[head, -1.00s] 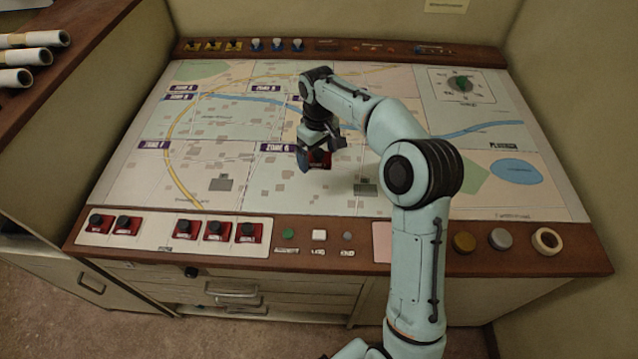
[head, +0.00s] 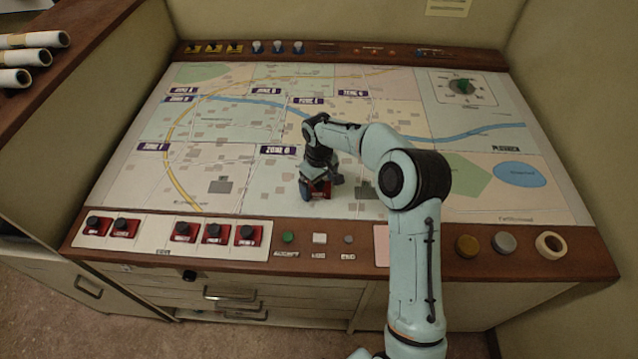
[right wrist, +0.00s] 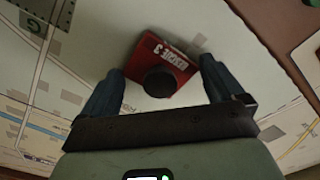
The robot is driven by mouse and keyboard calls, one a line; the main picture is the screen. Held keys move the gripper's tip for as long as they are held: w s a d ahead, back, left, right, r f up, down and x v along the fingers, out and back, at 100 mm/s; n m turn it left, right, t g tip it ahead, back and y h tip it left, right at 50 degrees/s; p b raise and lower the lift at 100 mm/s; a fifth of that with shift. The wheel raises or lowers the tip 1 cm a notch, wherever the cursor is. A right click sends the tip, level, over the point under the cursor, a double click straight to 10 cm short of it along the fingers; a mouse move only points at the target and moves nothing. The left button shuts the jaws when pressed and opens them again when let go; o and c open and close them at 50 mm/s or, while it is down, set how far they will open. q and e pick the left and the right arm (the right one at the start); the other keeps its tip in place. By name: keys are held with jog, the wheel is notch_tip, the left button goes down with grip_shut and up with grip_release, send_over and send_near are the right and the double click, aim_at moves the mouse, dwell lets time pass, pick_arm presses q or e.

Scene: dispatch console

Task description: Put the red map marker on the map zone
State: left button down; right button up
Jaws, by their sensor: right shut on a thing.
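The red map marker (head: 321,191), a red block with a black knob and white lettering, is between the fingers of my right gripper (head: 319,186). It is low over the map (head: 260,185), in the part below the ZONE G label; I cannot tell whether it touches the surface. In the right wrist view the marker (right wrist: 150,54) sits between the two blue fingers of the gripper (right wrist: 160,85), its label reading something like "RESCUE 3". My left gripper is not in view.
Several other red markers with black knobs stand on a white strip (head: 153,229) at the front left. A green button (head: 287,237) and two others sit right of it. Yellow and silver discs (head: 503,242) and a tape roll (head: 550,245) lie front right. The map's left side is clear.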

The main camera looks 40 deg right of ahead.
aim_at(319, 183)
jog(key=shift+f, duration=0.15)
jog(key=o, duration=0.7)
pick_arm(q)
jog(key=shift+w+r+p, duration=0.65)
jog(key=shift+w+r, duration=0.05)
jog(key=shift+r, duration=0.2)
pick_arm(e)
notch_tip(319, 183, up, 12)
jog(key=shift+r, duration=0.2)
